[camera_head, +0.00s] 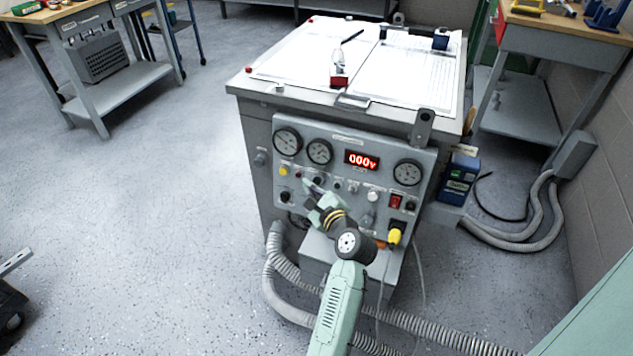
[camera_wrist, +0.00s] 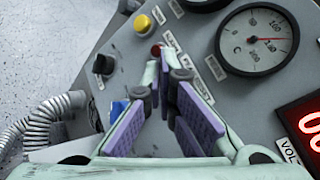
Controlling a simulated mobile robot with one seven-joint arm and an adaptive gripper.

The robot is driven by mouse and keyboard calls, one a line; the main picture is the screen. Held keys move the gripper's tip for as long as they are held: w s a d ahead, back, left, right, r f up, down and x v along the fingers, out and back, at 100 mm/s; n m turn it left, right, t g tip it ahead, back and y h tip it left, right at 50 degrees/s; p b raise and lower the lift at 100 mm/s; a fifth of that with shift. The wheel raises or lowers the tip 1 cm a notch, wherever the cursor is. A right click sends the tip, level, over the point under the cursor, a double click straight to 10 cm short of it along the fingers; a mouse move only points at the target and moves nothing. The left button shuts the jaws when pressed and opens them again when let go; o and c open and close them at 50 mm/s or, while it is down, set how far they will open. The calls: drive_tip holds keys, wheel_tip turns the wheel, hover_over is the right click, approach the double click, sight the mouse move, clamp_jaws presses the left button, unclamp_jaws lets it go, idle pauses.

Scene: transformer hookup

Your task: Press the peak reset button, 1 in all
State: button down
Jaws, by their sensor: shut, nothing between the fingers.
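The grey control panel (camera_head: 345,205) on the front of the cabinet carries several gauges, knobs and buttons. My gripper (camera_head: 306,183) is at the panel's left part, below the gauges. In the wrist view my gripper (camera_wrist: 163,58) is shut and empty, its purple-padded fingers meeting at the tips. The tips are at or just in front of a small red button (camera_wrist: 155,49), which they partly cover; I cannot tell whether they touch. A yellow button (camera_wrist: 144,23) sits beside it.
A black knob (camera_wrist: 104,64) and a round gauge (camera_wrist: 257,39) flank the fingers. A red display (camera_head: 361,160) reads 000V. A red switch (camera_head: 395,201) and yellow plug (camera_head: 394,237) are at the panel's right. Grey hoses (camera_head: 284,285) lie below.

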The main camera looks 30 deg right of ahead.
drive_tip(key=shift+w+d, duration=0.1)
drive_tip(key=shift+w+d, duration=0.2)
drive_tip(key=shift+d, duration=0.05)
drive_tip(key=shift+w+d+f, duration=0.1)
drive_tip(key=shift+w+d, duration=0.15)
drive_tip(key=shift+d, duration=0.1)
idle(0.7)
drive_tip(key=shift+a, duration=0.1)
drive_tip(key=shift+s+a+p, duration=0.55)
drive_tip(key=shift+p, duration=0.25)
drive_tip(key=s+a+p, duration=0.1)
drive_tip(key=a, duration=0.1)
drive_tip(key=s+a+r+p, duration=0.1)
drive_tip(key=s+a+p, duration=0.1)
idle(0.5)
idle(0.6)
